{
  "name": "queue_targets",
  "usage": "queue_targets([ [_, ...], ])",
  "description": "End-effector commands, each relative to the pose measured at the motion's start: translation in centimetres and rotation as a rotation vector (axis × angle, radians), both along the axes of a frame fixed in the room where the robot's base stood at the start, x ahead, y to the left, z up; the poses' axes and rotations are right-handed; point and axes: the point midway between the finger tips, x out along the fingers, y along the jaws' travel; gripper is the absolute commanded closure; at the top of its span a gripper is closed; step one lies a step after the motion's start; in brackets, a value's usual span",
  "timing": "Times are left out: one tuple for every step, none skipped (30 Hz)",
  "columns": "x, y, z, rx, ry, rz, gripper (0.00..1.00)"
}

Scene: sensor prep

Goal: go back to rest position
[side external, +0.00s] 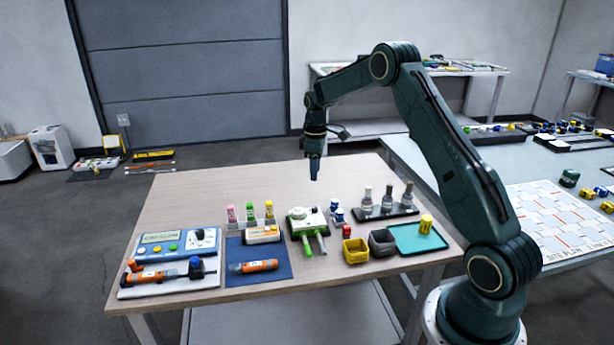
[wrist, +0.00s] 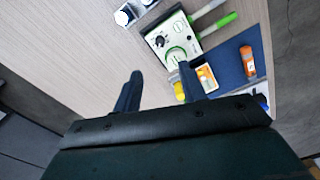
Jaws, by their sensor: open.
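My gripper (side external: 315,172) hangs pointing down above the back part of the wooden table (side external: 200,192), clear of every object. In the wrist view my gripper's two dark fingers (wrist: 158,85) are spread apart with nothing between them. A white and green device (side external: 305,219) stands on the table below and in front of the gripper. The device also shows near the top of the wrist view (wrist: 170,42).
A blue mat (side external: 240,272) holds an orange probe (side external: 254,267). A blue meter (side external: 175,244) is at the left. Dark bottles stand in a rack (side external: 386,212). The table's back left is bare.

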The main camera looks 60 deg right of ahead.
Motion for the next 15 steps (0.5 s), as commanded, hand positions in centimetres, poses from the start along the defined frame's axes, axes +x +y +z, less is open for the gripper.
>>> queue_targets([
  [0.0,0.0,0.39,-0.001,-0.001,0.0,0.58],
  [0.0,0.0,0.54,0.0,0.0,0.0,0.58],
  [0.0,0.0,0.69,-0.001,0.0,0.0,0.58],
  [0.0,0.01,0.78,-0.001,0.0,0.0,0.58],
  [0.0,0.01,0.83,0.0,0.0,0.0,0.58],
  [0.0,0.01,0.88,0.0,0.0,0.0,0.58],
  [-0.01,0.01,0.89,0.0,0.0,0.0,0.58],
  [-0.01,0.01,0.9,0.0,0.0,0.0,0.58],
  [-0.01,0.01,0.89,0.0,0.0,0.0,0.58],
  [-0.01,0.01,0.89,0.0,0.0,0.0,0.58],
  [-0.01,0.01,0.88,0.0,0.0,0.0,0.58],
  [-0.01,0.01,0.88,0.0,0.0,0.0,0.58],
  [-0.01,0.01,0.87,0.0,0.0,0.0,0.58],
  [-0.01,0.01,0.87,0.0,0.0,0.0,0.58],
  [-0.01,0.03,0.9,0.0,0.0,0.0,0.58],
])
